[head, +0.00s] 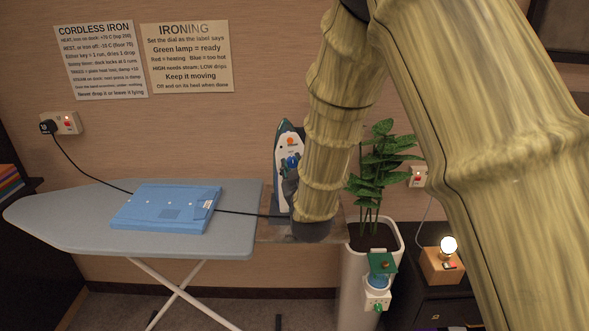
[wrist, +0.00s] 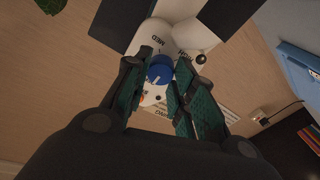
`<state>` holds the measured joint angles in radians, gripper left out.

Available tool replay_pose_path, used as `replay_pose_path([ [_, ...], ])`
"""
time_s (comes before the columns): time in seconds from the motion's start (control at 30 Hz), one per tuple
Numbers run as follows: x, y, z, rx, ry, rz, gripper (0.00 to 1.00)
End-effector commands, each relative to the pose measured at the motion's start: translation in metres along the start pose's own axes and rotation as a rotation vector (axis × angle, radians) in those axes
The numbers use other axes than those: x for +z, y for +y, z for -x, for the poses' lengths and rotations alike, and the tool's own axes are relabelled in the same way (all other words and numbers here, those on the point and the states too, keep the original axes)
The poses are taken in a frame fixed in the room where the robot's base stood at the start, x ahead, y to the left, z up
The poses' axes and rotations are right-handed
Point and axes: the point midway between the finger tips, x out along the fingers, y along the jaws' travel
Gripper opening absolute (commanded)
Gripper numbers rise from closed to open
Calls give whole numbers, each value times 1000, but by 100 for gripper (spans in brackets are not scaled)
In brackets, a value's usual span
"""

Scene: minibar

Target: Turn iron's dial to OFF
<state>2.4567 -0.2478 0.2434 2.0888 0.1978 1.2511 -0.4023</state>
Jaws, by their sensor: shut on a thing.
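The iron (head: 284,138) stands on its heel at the right end of the ironing board, partly hidden by my arm. In the wrist view its white face carries a round blue dial (wrist: 159,72) with a pale pointer line. MED and HIGH are printed around the dial; other lettering is partly covered by my fingers. I cannot read the pointed-at setting with certainty. My gripper (wrist: 165,66) has its green-padded fingers on either side of the dial and is shut on it. In the head view the gripper is mostly hidden behind my arm.
A folded blue shirt (head: 165,207) lies on the grey ironing board (head: 60,212). A black cord (head: 85,172) runs to the wall socket (head: 67,122). A potted plant (head: 382,165) stands close right of my arm, with a lit lamp (head: 448,246) beyond.

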Motion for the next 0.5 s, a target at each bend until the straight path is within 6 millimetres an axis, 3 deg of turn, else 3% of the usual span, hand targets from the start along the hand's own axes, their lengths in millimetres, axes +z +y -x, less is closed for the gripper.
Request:
replay_pose_path([
  [0.07,0,0,0,0,0,0,1],
  [0.1,0,0,0,0,0,0,31],
  [0.2,0,0,0,0,0,-1,48],
  [0.5,0,0,0,0,0,-1,48],
])
